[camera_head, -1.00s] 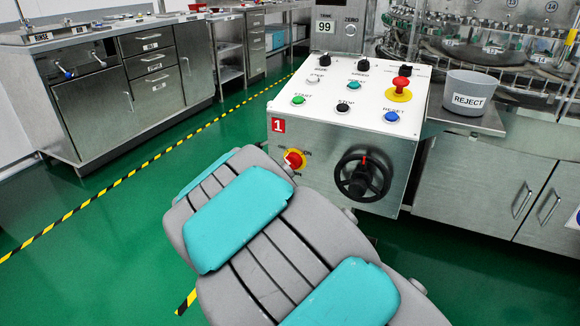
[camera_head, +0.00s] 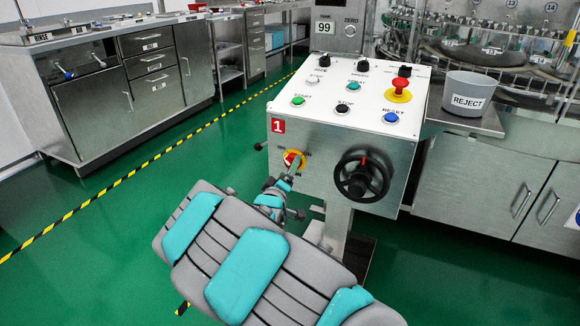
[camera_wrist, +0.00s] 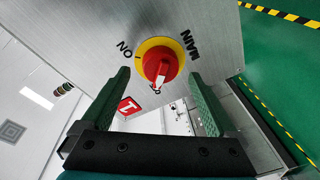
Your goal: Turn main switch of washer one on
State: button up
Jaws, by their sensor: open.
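The main switch of washer one is a red knob on a yellow plate (camera_head: 291,158), low on the left of the panel box front marked with a red "1" (camera_head: 278,125). In the wrist view the knob (camera_wrist: 160,63) is large and central. Its white pointer is turned toward a partly hidden label at the bottom; "ON" is at the left and "MAIN" at the right. My gripper (camera_wrist: 160,75) is open and empty, its two green fingers on either side of the knob in that view. Whether they touch it cannot be told. In the head view, my gripper (camera_head: 284,180) is at the switch.
A black handwheel (camera_head: 361,176) is right of the switch. Buttons and a red emergency stop (camera_head: 399,88) are on the panel top. A grey REJECT bin (camera_head: 468,93) stands to the right. Green floor with a yellow-black line (camera_head: 150,165) is open at the left.

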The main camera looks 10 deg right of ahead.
jog(key=shift+x, duration=1.2)
jog(key=c, duration=1.4)
jog(key=shift+o, duration=0.2)
jog(key=shift+f+m, duration=0.1)
jog(key=shift+m, duration=0.2)
jog(key=shift+w+a+f+m+h+b, duration=0.1)
jog(key=shift+m+h+b, duration=0.55)
jog(key=shift+m+b, duration=2.1)
jog(key=shift+m+h+b, duration=0.7)
jog(key=shift+m+b, duration=1.05)
jog(key=shift+m, duration=1.95)
jog(key=shift+a+f+m+h+b, duration=0.1)
jog(key=shift+m+h+b, duration=0.55)
jog(key=shift+m+b, duration=2.1)
jog(key=shift+d+r+m+p, duration=0.1)
jog(key=shift+m+p, duration=0.4)
jog(key=shift+m, duration=0.1)
